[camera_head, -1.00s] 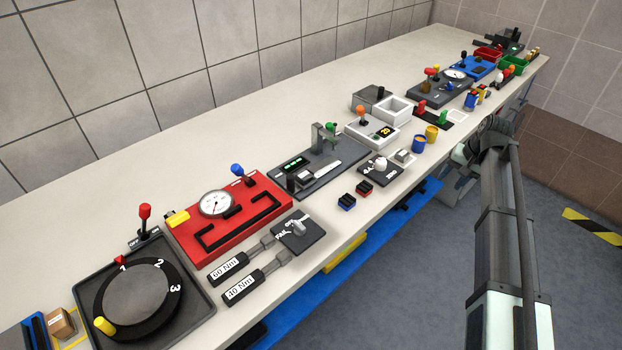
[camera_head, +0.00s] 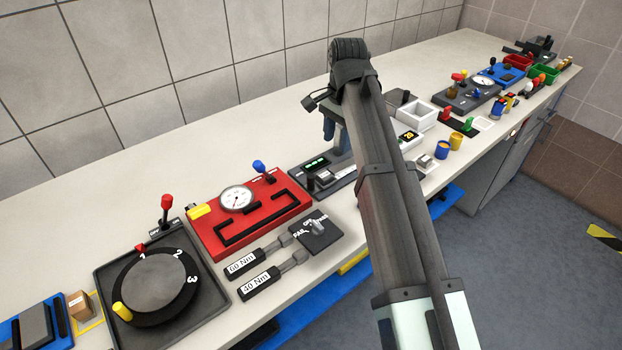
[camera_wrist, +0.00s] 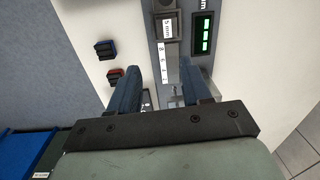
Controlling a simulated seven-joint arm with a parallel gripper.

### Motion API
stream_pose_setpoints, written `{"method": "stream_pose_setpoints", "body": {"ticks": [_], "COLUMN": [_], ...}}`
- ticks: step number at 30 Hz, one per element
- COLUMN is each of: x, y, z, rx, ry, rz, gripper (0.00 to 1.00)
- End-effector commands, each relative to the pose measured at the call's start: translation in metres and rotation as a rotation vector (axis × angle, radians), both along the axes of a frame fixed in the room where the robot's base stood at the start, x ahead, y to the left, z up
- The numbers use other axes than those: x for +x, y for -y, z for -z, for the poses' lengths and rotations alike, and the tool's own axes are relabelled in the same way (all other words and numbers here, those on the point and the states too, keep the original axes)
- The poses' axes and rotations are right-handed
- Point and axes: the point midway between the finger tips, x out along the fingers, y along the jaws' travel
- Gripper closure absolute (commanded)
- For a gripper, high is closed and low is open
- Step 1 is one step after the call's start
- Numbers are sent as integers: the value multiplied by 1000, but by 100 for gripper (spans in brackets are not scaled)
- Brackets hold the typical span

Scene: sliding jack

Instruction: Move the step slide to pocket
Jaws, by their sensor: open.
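The dark grey jack station (camera_head: 300,180) stands mid-bench, with a green-lit display (camera_head: 317,164). A grey block marked with mm, likely the step slide (camera_head: 325,178), sits near its front left. In the wrist view the block (camera_wrist: 167,25) shows at the top, left of the display (camera_wrist: 203,33), with a white numbered scale (camera_wrist: 165,65) below it. My gripper (camera_wrist: 160,68) is open and empty above the station, its fingers either side of the scale; the block lies beyond the fingertips. In the head view my arm hides most of the gripper and the station's right part. I cannot make out the pocket.
A red gauge panel (camera_head: 215,240) and two torque wrenches (camera_head: 262,280) lie to the left. Blue (camera_wrist: 105,48) and red (camera_wrist: 114,75) small blocks lie left of the fingers in the wrist view. A white open box (camera_head: 415,115) stands right of my arm.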

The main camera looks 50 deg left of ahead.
Motion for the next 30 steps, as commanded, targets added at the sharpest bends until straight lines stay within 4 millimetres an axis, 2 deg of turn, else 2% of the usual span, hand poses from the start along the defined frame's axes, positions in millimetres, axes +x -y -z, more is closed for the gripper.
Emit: {"method": "stream_pose_setpoints", "body": {"ticks": [1,3,6,10,14,20,30], "x": [-18,-36,-54,-65,-67,-67,-67], "y": [-7,-12,-17,-20,-20,-19,-19], "z": [-5,-10,-16,-19,-12,16,76], "rx": [-10,-23,-35,-44,-46,-47,-47], "ry": [4,8,14,18,18,17,17], "rz": [10,30,52,68,71,70,69], "gripper": [52,52,52,52,52,52,52]}}
